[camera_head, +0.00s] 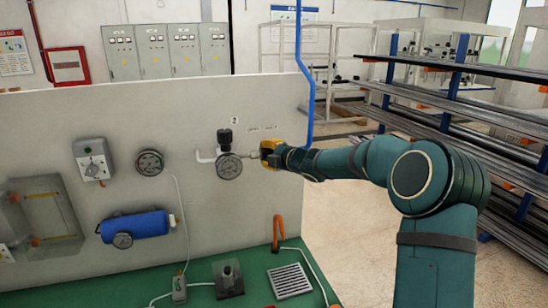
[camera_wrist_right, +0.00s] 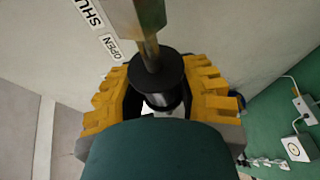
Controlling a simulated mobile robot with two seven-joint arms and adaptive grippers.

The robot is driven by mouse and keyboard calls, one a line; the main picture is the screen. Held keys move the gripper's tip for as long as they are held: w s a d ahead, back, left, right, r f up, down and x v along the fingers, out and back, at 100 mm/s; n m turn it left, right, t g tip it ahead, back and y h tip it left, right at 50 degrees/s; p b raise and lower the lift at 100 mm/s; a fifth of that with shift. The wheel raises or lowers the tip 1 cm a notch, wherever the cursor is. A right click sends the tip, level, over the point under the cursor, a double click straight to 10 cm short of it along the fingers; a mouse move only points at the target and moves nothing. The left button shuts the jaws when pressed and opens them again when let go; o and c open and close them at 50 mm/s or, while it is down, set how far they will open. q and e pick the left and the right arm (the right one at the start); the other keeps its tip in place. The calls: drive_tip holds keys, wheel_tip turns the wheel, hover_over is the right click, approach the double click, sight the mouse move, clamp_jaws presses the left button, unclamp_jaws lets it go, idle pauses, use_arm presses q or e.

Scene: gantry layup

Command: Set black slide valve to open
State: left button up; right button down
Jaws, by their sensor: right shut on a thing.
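My right gripper (camera_head: 270,152) reaches the upright panel from the right in the head view. In the right wrist view its yellow fingers stand on both sides of the black slide valve (camera_wrist_right: 157,73), and the gripper is shut on it. The valve is a black collar on a metal pipe (camera_wrist_right: 137,22). An OPEN label (camera_wrist_right: 110,46) is on the panel close to the collar, and a partly cut-off SHUT label (camera_wrist_right: 87,12) lies farther along the pipe. In the head view the gripper hides the valve. My left gripper is not in view.
A pressure gauge (camera_head: 229,166) sits just left of the gripper. Another gauge (camera_head: 150,162), a switch box (camera_head: 93,159) and a blue cylinder (camera_head: 136,226) are on the panel (camera_head: 190,115). The green bench (camera_head: 255,262) holds small fixtures.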

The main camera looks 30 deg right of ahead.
drive_tip(key=shift+a, duration=0.25)
drive_tip(key=c, duration=0.6)
unclamp_jaws()
drive_tip(key=shift+c, duration=0.2)
drive_tip(key=shift+o, duration=0.2)
drive_tip(key=shift+w+a, duration=0.1)
drive_tip(key=shift+a, duration=0.1)
drive_tip(key=shift+d, duration=0.1)
drive_tip(key=shift+s+d, duration=0.2)
drive_tip(key=shift+s, duration=0.1)
drive_tip(key=v, duration=1.1)
drive_tip(key=shift+s, duration=0.25)
drive_tip(key=shift+a+r, duration=0.1)
